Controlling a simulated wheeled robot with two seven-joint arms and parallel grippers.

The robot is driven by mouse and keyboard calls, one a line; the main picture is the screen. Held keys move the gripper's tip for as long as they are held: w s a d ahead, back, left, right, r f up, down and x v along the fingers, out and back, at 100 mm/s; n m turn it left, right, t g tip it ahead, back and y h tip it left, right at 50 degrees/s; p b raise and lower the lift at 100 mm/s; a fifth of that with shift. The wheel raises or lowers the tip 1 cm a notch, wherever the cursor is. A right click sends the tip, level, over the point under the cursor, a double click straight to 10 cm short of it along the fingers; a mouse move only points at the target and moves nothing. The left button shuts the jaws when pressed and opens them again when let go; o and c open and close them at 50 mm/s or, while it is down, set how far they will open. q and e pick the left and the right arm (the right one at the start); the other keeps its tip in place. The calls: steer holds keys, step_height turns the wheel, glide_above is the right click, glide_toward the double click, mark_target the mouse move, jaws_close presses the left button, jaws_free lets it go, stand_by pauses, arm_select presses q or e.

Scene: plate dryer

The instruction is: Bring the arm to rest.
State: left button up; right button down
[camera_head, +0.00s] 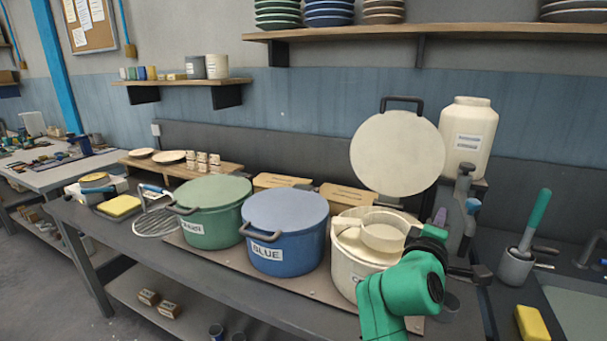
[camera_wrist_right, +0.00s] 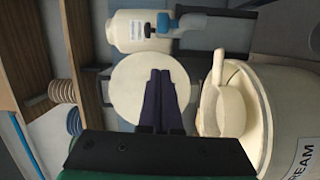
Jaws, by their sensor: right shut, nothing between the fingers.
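My right gripper (camera_head: 428,236) is at the cream pot's right side in the head view, with its green arm in front. In the right wrist view its dark fingers (camera_wrist_right: 160,73) lie together, empty, in front of the round cream lid (camera_wrist_right: 127,88). The cream pot (camera_head: 345,262) stands open on the counter, and its lid (camera_head: 397,152) is upright behind it. A cream pan-like vessel with a handle (camera_head: 382,232) is at the pot's mouth; it also shows in the right wrist view (camera_wrist_right: 228,108). Whether the gripper touches anything is unclear. My left gripper is out of view.
A blue pot (camera_head: 285,235) and a green pot (camera_head: 208,212), both lidded, stand left of the cream pot. A cream jar (camera_head: 467,135) is behind right. A grey holder with a green-handled brush (camera_head: 515,268) and a yellow sponge (camera_head: 531,323) are at right.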

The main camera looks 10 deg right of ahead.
steer(key=s+a+f+m+g+y, duration=0.1)
steer(key=s+a+f+y, duration=0.2)
steer(key=f, duration=0.7)
steer(key=s+a+f+m+g+y, duration=0.15)
steer(key=f+y, duration=0.25)
steer(key=f, duration=0.6)
steer(key=s+a+f+m+g+y, duration=0.3)
steer(key=s+a+f+g+y, duration=0.35)
steer(key=s+a+f, duration=0.65)
step_height(320, 180, down, 15)
steer(key=d, duration=0.1)
steer(key=s+d+f+g, duration=0.1)
steer(key=s+f, duration=0.8)
steer(key=f, duration=0.2)
steer(key=s+d+f+g, duration=0.1)
steer(key=s+d+f, duration=0.1)
steer(key=s+f, duration=0.8)
steer(key=shift+s+d+f, duration=0.2)
steer(key=shift+d+f, duration=0.05)
steer(key=shift+f, duration=0.55)
steer(key=shift+n, duration=0.25)
